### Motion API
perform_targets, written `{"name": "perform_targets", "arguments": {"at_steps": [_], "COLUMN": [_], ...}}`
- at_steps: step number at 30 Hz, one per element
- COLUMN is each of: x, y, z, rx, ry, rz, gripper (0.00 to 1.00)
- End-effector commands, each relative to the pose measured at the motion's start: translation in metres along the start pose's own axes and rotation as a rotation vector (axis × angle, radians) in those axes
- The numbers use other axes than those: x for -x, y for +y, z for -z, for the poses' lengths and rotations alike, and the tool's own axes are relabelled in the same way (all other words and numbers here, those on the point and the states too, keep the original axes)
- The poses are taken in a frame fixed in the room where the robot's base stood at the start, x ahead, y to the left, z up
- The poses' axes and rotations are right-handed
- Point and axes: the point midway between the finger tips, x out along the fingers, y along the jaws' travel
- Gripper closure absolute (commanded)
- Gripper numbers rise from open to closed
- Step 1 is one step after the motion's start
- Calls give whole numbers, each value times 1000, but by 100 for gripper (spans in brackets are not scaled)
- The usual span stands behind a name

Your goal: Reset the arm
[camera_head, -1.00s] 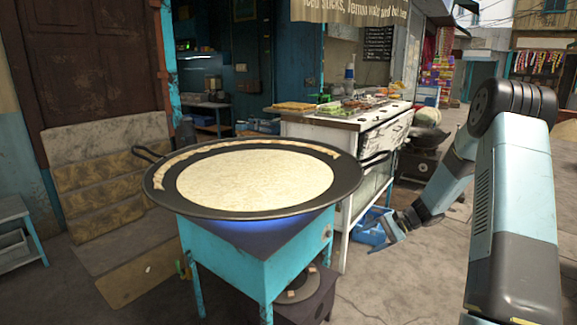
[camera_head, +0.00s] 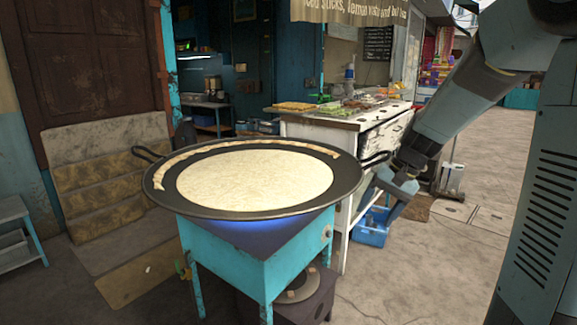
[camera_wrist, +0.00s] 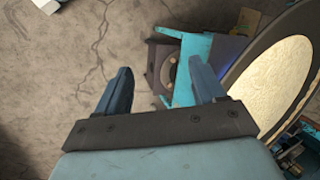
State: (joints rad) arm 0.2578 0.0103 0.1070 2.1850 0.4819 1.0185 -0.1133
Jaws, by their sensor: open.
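My gripper (camera_wrist: 160,88) is open and empty in the wrist view, its two blue fingers spread apart over the grey ground. In the head view my arm comes in from the right, and the gripper end hangs low to the right of the big black pan, in front of the white counter. The fingertips are hard to make out there. Nothing is between the fingers.
The wide black pan (camera_head: 250,210) with milk-coloured content (camera_head: 255,178) sits on a turquoise stand (camera_head: 235,265). It also shows at the right of the wrist view (camera_wrist: 236,82). A blue crate (camera_head: 371,231) lies by the white counter (camera_head: 320,130).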

Motion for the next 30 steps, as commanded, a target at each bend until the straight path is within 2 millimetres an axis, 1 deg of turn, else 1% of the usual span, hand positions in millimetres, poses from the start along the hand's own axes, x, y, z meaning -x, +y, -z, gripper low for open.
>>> {"name": "perform_targets", "arguments": {"at_steps": [1,6,15,24,30], "x": [8,30,63,87,96], "y": [-2,-3,4,20,33], "z": [-12,-46,-105,-160,-186], "rx": [24,95,212,320,375], "ry": [23,95,232,378,459], "rz": [-20,-87,-190,-272,-308], "gripper": [31,31,31,31,31]}}
